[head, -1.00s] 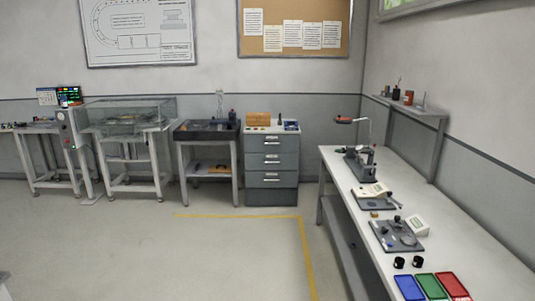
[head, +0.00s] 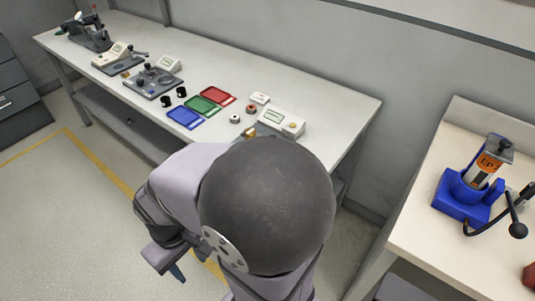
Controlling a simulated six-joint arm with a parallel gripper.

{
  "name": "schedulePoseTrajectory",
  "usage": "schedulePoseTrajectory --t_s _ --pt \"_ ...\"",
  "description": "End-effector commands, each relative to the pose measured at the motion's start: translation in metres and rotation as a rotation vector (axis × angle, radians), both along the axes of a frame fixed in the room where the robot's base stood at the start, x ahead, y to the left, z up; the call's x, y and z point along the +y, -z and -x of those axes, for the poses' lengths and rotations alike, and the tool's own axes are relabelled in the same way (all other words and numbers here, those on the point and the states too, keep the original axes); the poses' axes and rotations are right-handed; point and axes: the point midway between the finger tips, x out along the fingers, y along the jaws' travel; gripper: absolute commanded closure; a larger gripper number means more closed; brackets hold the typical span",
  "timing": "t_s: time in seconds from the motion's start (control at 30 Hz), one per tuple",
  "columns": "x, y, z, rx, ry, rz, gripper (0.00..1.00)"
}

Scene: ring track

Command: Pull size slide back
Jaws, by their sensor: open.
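I cannot pick out a part that is clearly the size slide. Small fixtures stand on the long bench in the head view: a dark plate with knobs and a round part (head: 152,84), a cream device on a dark base (head: 113,56), and a dark upright device (head: 88,32) at the far end. My gripper (head: 170,264) hangs at the lower left, at the end of my folded arm, over the floor and in front of the bench. It is apart from all of these fixtures, and nothing shows in it. My arm's large dark joint hides part of the bench's near edge.
Blue (head: 187,117), green (head: 203,106) and red (head: 218,96) trays lie mid-bench. A cream box with a display (head: 281,122) and small rings stand right of them. Open floor lies left.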

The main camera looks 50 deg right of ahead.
Motion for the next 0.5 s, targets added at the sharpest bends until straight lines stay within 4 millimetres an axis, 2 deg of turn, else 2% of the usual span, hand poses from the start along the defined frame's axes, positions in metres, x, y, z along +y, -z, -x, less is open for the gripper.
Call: schedulePoseTrajectory --t_s 0.03,0.5 --pt "0.000 0.031 0.000 0.000 0.000 0.000 0.59" --pt "0.000 0.163 0.000 0.000 0.000 0.000 0.59"
